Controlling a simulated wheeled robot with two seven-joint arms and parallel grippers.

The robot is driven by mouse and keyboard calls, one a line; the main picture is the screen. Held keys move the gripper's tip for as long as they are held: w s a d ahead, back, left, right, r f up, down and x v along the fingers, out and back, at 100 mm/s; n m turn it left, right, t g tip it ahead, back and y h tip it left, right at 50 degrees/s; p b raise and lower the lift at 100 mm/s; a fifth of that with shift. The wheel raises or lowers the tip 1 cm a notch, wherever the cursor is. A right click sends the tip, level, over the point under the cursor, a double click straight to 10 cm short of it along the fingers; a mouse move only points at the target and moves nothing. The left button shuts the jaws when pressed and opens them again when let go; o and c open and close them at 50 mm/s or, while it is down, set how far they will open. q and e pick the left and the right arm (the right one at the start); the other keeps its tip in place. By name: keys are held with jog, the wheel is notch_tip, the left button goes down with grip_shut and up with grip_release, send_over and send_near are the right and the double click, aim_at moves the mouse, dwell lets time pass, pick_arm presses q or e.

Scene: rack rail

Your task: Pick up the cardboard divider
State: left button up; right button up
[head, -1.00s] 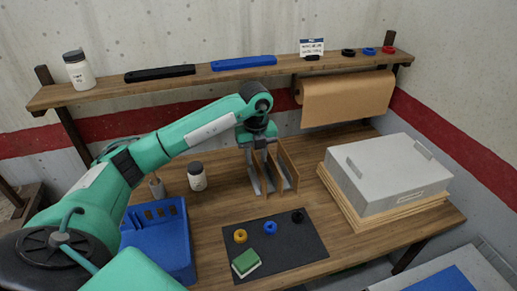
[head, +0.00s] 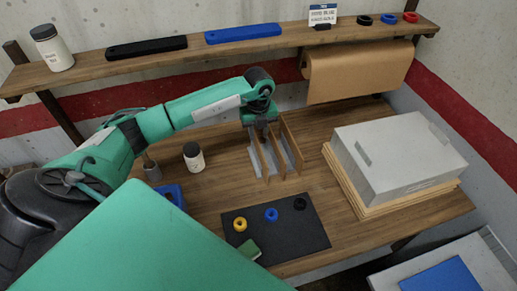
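Upright brown cardboard dividers (head: 291,148) stand side by side in a grey rack (head: 267,163) at the back middle of the wooden table. I cannot tell which of them is the task's divider. My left gripper (head: 264,137) reaches down over the rack from above, at the upper edges of the left and middle dividers. Its fingers are small and dark, partly hidden among the panels, so I cannot tell whether they are open or shut or touch a divider. My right gripper is not in view.
A white jar (head: 194,157) and a grey cup (head: 152,170) stand left of the rack. A dark mat (head: 290,238) with coloured rings lies in front. A grey box (head: 398,155) stands right. A shelf (head: 290,40) and paper roll (head: 357,72) are behind.

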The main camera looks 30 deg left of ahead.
aim_at(258, 143)
pick_arm(q)
jog(key=shift+f, duration=0.15)
jog(key=shift+s+f+p, duration=0.1)
jog(key=shift+f+p, duration=0.1)
jog(key=shift+p, duration=0.2)
notch_tip(258, 143, down, 4)
jog(key=shift+f+p, duration=0.1)
jog(key=shift+p, duration=1.15)
jog(key=shift+f, duration=0.2)
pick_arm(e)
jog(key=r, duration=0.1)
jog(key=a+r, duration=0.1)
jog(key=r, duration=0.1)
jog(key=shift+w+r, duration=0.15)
pick_arm(q)
grip_shut()
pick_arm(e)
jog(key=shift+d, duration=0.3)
